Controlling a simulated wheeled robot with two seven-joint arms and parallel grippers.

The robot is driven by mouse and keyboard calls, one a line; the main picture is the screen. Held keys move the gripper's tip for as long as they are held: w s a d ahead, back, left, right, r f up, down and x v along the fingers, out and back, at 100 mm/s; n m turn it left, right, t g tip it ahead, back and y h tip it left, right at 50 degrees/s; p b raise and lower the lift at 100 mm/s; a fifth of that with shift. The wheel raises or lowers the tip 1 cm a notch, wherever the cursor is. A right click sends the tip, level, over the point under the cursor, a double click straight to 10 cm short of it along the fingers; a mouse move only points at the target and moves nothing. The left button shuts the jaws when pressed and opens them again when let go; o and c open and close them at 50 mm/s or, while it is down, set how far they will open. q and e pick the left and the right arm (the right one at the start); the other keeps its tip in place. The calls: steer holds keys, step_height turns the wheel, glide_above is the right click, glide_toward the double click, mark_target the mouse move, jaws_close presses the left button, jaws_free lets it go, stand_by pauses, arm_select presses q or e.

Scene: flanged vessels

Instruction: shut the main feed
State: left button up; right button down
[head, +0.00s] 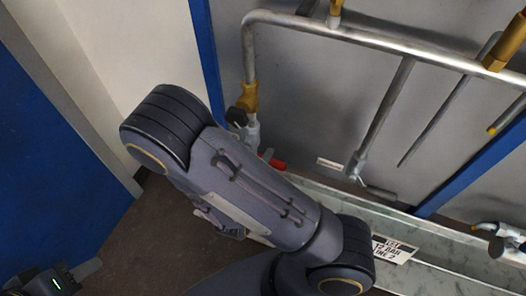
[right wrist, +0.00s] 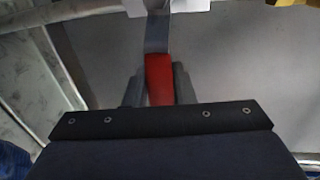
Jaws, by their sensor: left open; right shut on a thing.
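A red lever handle (right wrist: 158,80) on a grey metal stem (right wrist: 157,33) stands between the two fingers of my right gripper (right wrist: 158,88) in the right wrist view. The fingers are shut on it. In the head view a small red piece (head: 276,163) shows beside the silver vertical pipe (head: 253,132), partly behind my right arm. My right gripper is hidden by that arm in the head view. My left gripper (head: 75,277) is at the lower left corner, open and away from the pipes. No wording naming the main feed is readable.
A brass fitting (head: 248,97) and black knob (head: 236,117) sit above the red piece. A silver pipe (head: 350,35) runs across the grey panel. A sign (head: 393,250) lies on the pale trough. Another valve (head: 496,246) is at right. A blue panel (head: 50,150) stands left.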

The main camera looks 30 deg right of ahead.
steer(key=shift+r+n, duration=0.2)
steer(key=shift+n, duration=0.1)
steer(key=c, duration=1.3)
jaws_free()
steer(key=shift+o, duration=0.2)
steer(key=v, duration=0.7)
steer(key=shift+s+a+b, duration=0.2)
steer(key=shift+a+b, duration=0.15)
steer(key=shift+b, duration=0.1)
steer(key=shift+r, duration=0.1)
